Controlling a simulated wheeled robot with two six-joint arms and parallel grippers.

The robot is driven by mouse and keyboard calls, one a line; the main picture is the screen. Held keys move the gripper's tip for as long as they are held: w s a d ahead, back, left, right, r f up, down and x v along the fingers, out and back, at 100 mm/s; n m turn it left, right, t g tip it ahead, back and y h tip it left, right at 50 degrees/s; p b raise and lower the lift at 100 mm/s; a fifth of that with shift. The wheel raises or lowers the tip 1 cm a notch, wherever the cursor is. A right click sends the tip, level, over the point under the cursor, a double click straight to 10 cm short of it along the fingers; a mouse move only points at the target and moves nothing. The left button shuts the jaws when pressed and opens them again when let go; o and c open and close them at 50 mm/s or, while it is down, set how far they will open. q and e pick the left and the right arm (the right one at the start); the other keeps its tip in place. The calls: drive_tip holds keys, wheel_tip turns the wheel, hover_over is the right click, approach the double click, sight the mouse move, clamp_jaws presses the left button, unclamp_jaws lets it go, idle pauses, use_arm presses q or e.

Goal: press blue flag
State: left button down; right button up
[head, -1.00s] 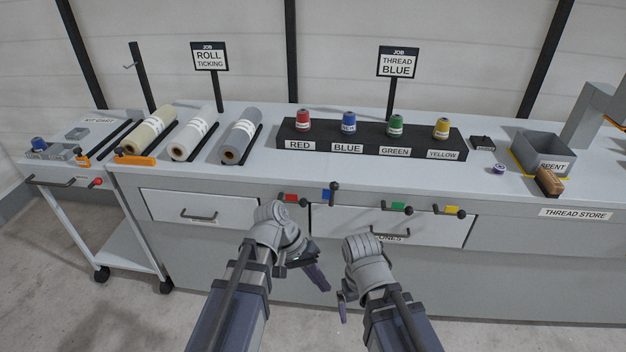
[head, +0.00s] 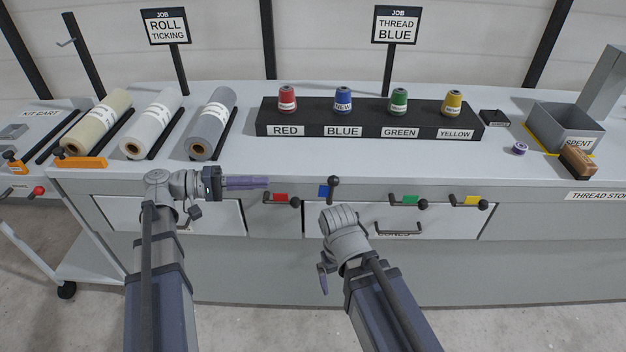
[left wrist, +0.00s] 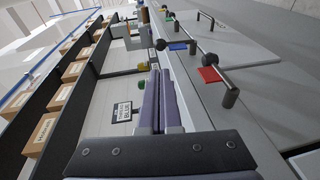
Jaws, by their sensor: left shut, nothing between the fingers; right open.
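The blue flag (head: 323,191) is a small blue plate on the bench's front edge, with a black ball-ended lever (head: 333,186) standing upright beside it. It also shows in the left wrist view (left wrist: 178,46), beyond the red flag (left wrist: 209,74). My left gripper (head: 264,183) is shut and empty, pointing right at the bench's front edge, left of the blue flag and apart from it in the picture. Its closed fingers show in the left wrist view (left wrist: 157,88). My right gripper (head: 323,278) is open and hangs low in front of the drawers, below the blue flag; its fingers are partly hidden.
Red (head: 280,198), green (head: 409,200) and yellow (head: 471,200) flags line the same edge, their levers lying sideways. A black rack (head: 365,132) holds thread cones behind. Fabric rolls (head: 213,123) lie at left. A grey bin (head: 566,128) stands at right.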

use_arm(q)
drive_tip(key=b, duration=0.2)
approach(328, 189)
drive_tip(key=d, duration=0.2)
drive_tip(key=d+r, duration=0.1)
drive_tip(key=d, duration=0.1)
drive_tip(key=w+d, duration=0.1)
drive_tip(key=d, duration=0.1)
drive_tip(key=shift+d+r, duration=0.2)
drive_tip(key=shift+r, duration=0.2)
drive_tip(key=shift+r, duration=0.1)
